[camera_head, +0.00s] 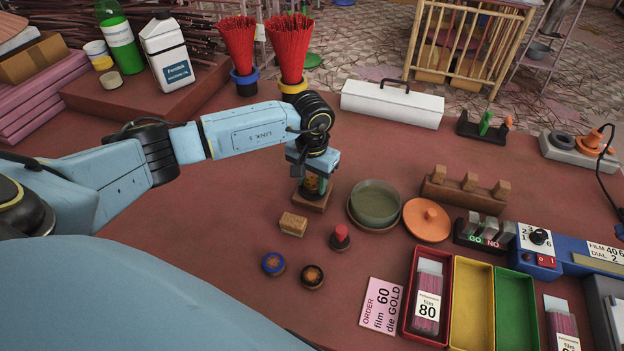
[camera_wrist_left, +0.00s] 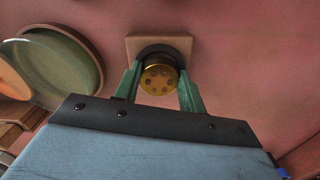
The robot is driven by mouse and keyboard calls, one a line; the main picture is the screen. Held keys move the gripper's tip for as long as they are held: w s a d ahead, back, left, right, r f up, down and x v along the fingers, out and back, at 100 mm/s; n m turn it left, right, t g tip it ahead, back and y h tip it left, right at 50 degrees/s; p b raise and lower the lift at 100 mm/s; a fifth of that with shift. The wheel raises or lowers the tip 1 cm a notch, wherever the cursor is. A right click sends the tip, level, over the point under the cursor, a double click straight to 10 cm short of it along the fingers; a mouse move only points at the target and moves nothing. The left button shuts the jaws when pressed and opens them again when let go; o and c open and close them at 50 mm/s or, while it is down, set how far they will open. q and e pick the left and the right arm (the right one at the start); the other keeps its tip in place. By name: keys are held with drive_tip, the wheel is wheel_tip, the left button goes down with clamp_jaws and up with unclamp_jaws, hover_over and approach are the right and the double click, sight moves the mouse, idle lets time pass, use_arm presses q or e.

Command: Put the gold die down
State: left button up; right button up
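The gold die (camera_wrist_left: 159,80) is a round gold disc with several dark holes, between the green fingertips of my left gripper (camera_wrist_left: 160,84). The fingers close on its two sides. In the head view my left gripper (camera_head: 317,182) points down over a small square wooden block (camera_head: 312,202), and the die is mostly hidden by the fingers. In the wrist view the block (camera_wrist_left: 182,42) carries a dark round seat directly behind the die. I cannot tell whether the die touches the seat. Two more round dies, one blue-rimmed (camera_head: 273,263) and one dark (camera_head: 312,277), lie nearer. My right gripper is not in view.
A green bowl (camera_head: 376,201) on a wooden saucer stands right of my gripper. A wooden block (camera_head: 293,224) and a red-topped stamp (camera_head: 340,237) stand nearer. An order card (camera_head: 382,305) reads film 60, die GOLD. Red, yellow (camera_head: 470,305) and green trays stand at right.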

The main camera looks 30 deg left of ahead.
sight(312, 183)
use_arm(q)
drive_tip(key=o, duration=0.4)
drive_tip(key=shift+o, duration=0.2)
drive_tip(key=shift+r, duration=0.1)
drive_tip(key=shift+r+p, duration=0.25)
drive_tip(key=shift+p, duration=0.15)
wheel_tip(312, 183, up, 13)
drive_tip(key=shift+f, duration=0.2)
